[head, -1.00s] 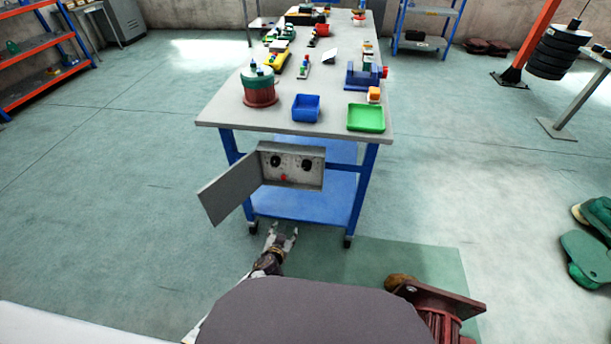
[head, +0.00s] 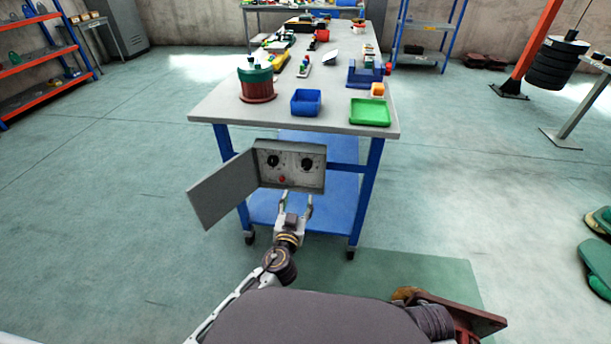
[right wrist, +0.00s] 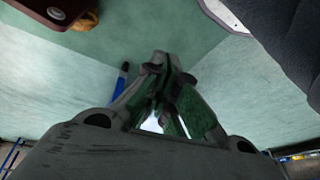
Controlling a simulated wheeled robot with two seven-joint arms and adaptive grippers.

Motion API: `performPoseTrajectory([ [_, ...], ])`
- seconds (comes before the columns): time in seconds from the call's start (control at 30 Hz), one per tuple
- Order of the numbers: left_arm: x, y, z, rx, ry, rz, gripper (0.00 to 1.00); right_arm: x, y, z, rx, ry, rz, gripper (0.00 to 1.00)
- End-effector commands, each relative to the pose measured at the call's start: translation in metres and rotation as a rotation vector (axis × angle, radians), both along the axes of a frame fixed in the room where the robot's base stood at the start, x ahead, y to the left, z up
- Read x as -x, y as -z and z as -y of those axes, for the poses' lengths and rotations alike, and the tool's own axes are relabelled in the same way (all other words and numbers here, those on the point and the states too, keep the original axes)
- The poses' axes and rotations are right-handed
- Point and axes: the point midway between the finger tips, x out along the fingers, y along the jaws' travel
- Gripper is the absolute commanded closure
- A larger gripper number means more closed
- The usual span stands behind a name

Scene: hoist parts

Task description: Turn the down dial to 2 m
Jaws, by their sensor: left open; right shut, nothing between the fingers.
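A grey control box (head: 290,178) with its door (head: 222,188) swung open to the left hangs at the near end of the workbench. Its face carries a left black dial (head: 273,161), a right black dial (head: 307,163) and a red button (head: 282,179) below them. The markings are too small to read, so I cannot tell which is the down dial or its setting. My left gripper (head: 296,198) is open and empty, just below the box, fingers pointing up toward it. My right gripper (right wrist: 165,68) is shut and empty in the right wrist view, away from the box.
The workbench (head: 240,122) holds a green-and-red drum (head: 256,84), a blue bin (head: 306,103) and a green tray (head: 370,112). A rusty plated part (head: 465,317) is at the lower right.

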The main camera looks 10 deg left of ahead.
Motion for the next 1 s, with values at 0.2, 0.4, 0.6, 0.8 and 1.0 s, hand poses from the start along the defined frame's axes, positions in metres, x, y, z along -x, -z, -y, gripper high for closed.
performPoseTrajectory([
  [0.2, 0.001, -0.018, 0.005, 0.027, 0.000, 0.063, 0.43, 0.003, -0.008, 0.000, -0.005, -0.003, 0.008, 1.00],
  [0.4, 0.002, -0.024, 0.005, 0.033, 0.000, 0.075, 0.43, 0.004, -0.012, 0.000, -0.006, -0.005, 0.009, 1.00],
  [0.6, 0.002, -0.024, 0.005, 0.033, 0.000, 0.074, 0.43, 0.004, -0.012, 0.000, -0.006, -0.005, 0.009, 1.00],
  [0.8, -0.001, -0.023, 0.006, 0.033, 0.000, 0.074, 0.43, 0.004, -0.012, 0.000, -0.006, -0.005, 0.009, 1.00],
  [1.0, -0.009, -0.024, 0.006, 0.033, 0.000, 0.074, 0.43, 0.004, -0.014, 0.000, -0.005, -0.004, 0.009, 1.00],
])
